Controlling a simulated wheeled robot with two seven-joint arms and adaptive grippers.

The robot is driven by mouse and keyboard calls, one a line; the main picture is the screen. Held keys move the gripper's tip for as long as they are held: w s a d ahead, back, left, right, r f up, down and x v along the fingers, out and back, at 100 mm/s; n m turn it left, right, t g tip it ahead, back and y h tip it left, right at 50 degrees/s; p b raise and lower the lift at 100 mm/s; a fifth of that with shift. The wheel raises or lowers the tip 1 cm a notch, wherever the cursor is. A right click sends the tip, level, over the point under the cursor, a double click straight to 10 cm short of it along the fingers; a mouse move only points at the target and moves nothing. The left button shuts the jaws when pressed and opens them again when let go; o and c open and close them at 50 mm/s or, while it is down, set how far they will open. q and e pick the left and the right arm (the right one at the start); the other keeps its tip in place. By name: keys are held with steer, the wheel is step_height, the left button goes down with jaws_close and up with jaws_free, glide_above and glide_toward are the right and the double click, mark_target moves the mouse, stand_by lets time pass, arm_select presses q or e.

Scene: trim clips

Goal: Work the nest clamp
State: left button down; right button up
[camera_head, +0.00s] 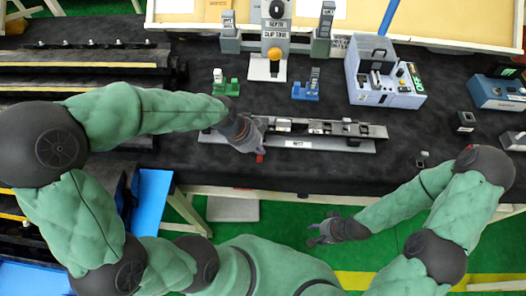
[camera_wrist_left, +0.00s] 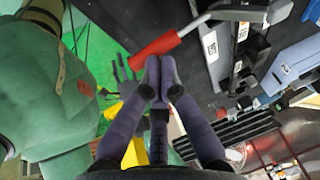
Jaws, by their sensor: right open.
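The nest (camera_head: 330,146) is a long grey fixture with a label, lying on the black table. A clamp lever with a red grip (camera_head: 260,158) shows at its left part, beside my left gripper (camera_head: 257,148). In the left wrist view the red grip (camera_wrist_left: 155,47) lies across the tips of my left gripper (camera_wrist_left: 160,63), on a grey metal lever (camera_wrist_left: 192,27). The two fingers are together at their tips, just at the red grip's edge; whether they touch it I cannot tell. My right gripper (camera_head: 318,234) is open and empty, in front of the table's near edge.
A labelled clip tool stand (camera_head: 275,35), a green block (camera_head: 232,87), a blue block (camera_head: 306,93) and a grey-blue device (camera_head: 385,90) stand behind the nest. Dark rails (camera_head: 80,70) lie at the left. A blue box (camera_head: 497,92) is at the right.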

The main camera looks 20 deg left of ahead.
arm_select(q)
steer(key=shift+s+f+t+b, duration=0.3)
steer(key=shift+f+t+b, duration=0.4)
steer(key=shift+b, duration=0.25)
steer(key=shift+s+f+b, duration=0.2)
steer(key=shift+f+b, duration=0.55)
steer(key=shift+b, duration=0.4)
steer(key=shift+d, duration=0.1)
